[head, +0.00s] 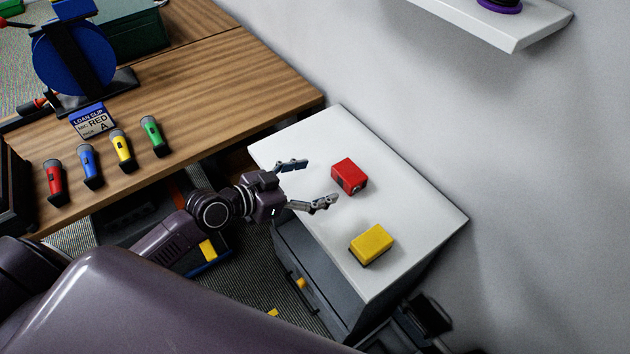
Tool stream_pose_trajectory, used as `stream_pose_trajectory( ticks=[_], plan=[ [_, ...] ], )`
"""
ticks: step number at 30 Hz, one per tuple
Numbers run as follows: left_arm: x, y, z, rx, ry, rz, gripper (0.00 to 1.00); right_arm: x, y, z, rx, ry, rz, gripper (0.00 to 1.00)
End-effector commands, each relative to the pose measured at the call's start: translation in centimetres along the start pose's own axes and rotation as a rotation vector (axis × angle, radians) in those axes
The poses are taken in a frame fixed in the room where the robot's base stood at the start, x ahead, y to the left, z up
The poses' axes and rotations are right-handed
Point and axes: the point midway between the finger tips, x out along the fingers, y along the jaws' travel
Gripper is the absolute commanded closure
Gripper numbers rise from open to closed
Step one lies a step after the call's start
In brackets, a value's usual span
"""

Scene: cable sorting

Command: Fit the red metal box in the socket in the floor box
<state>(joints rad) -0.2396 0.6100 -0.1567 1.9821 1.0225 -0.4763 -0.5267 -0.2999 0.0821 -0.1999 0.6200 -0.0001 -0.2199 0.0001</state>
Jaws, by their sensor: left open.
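The red metal box (348,174) lies on the white top of a small cabinet. It is a small block with a dark opening on its near side face. My left gripper (322,181) is open over the near-left part of the cabinet top, with its fingers pointing right toward the red box. The fingers appear short of the box, with nothing between them. I cannot clearly make out a floor box or its socket; much of the floor is hidden behind my arm. My right gripper is not in view.
A yellow box (371,243) lies on the cabinet top (425,210) nearer than the red one. A wall stands right; a shelf (500,22) is above.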

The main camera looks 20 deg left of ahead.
Motion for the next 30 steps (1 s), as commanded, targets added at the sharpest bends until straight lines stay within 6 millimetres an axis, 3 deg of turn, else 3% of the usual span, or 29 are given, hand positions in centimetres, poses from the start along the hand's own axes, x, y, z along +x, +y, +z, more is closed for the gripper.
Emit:
stream_pose_trajectory(
  ticks=[4, 12, 21, 30],
  plan=[
    [0.3, 0.6, -0.7, 0.003, -0.011, 0.025, 0.19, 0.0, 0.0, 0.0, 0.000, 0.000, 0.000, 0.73],
    [3.4, 3.0, -3.1, 0.007, -0.153, 0.118, 0.19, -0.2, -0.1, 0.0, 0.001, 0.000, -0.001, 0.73],
    [4.2, 1.0, -3.6, 0.010, -0.345, 0.046, 0.19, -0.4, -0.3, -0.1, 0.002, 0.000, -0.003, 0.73],
    [4.7, -0.3, -3.3, 0.000, -0.393, -0.003, 0.19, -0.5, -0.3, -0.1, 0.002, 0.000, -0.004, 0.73]
  ],
)
